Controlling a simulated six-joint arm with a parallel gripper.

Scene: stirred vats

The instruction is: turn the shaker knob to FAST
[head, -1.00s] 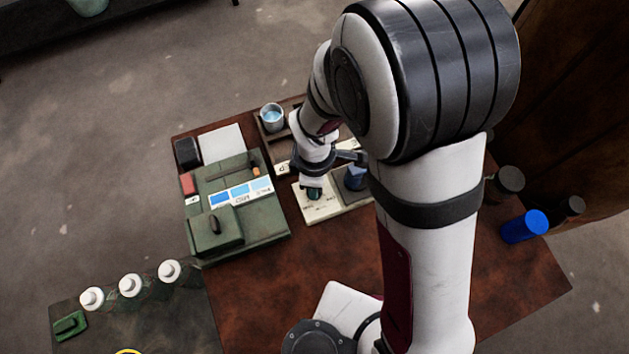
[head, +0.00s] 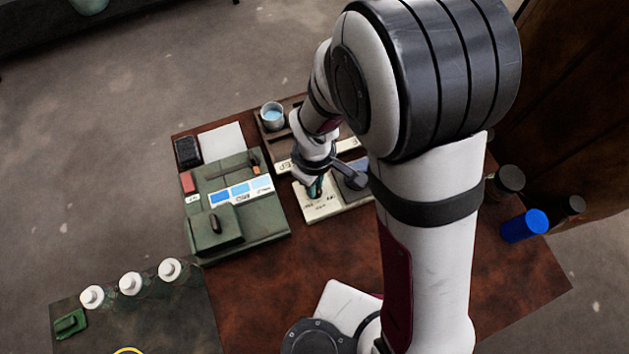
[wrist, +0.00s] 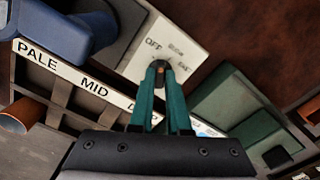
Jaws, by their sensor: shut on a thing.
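The shaker's cream panel (wrist: 190,32) carries the printed words OFF, SLOW and FAST around a small dark knob (wrist: 161,66). My gripper (wrist: 160,82), with its teal fingers, is shut on the knob. The fingertips hide much of it, so I cannot tell which word its pointer faces. In the head view my gripper (head: 316,188) is over the cream panel (head: 325,209), and the knob is hidden there. The shaker's blue vessel (wrist: 75,25) stands beside the panel, partly covered by my wrist in the head view.
A wooden rack (wrist: 60,82) labelled PALE, MID and a partly hidden third word stands close by. A green device (head: 265,220) with blue-shaded labels is left of the panel. A metal cup (head: 272,117) stands behind. Blue (head: 525,226) and dark jars are at right.

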